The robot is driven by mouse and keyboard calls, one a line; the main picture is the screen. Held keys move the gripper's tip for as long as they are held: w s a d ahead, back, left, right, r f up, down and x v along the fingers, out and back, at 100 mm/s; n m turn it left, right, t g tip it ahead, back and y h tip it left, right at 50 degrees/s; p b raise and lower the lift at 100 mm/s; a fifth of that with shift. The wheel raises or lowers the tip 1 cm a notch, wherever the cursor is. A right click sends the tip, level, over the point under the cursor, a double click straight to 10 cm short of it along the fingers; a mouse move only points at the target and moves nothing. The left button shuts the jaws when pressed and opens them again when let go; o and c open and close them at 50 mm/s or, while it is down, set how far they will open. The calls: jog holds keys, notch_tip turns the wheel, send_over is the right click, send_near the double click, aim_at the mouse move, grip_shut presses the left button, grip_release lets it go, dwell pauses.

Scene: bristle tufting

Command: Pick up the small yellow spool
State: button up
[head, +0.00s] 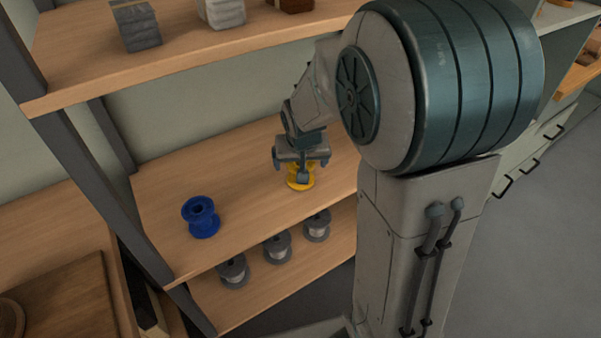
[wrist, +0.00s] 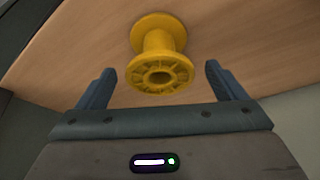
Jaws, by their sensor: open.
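The small yellow spool (head: 300,181) stands on the middle wooden shelf, partly hidden behind my gripper in the head view. The wrist view shows it whole: the yellow spool (wrist: 160,55) has two wide flanges, a narrower waist and a hole in its end. My gripper (head: 301,168) is open and close to the spool. In the wrist view, the two fingers of my gripper (wrist: 160,85) stand on either side of the spool's near flange, with a gap on each side. Nothing is held.
A blue spool (head: 201,217) stands on the same shelf (head: 240,190) to the left. Several grey wire spools (head: 277,247) stand on the lower shelf. The upper shelf (head: 90,65) with stacked blocks (head: 136,26) lies above. A dark shelf post (head: 95,185) is at the left.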

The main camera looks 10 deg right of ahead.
jog(key=shift+x, duration=0.95)
jog(key=c, duration=1.1)
jog(key=shift+r, duration=0.1)
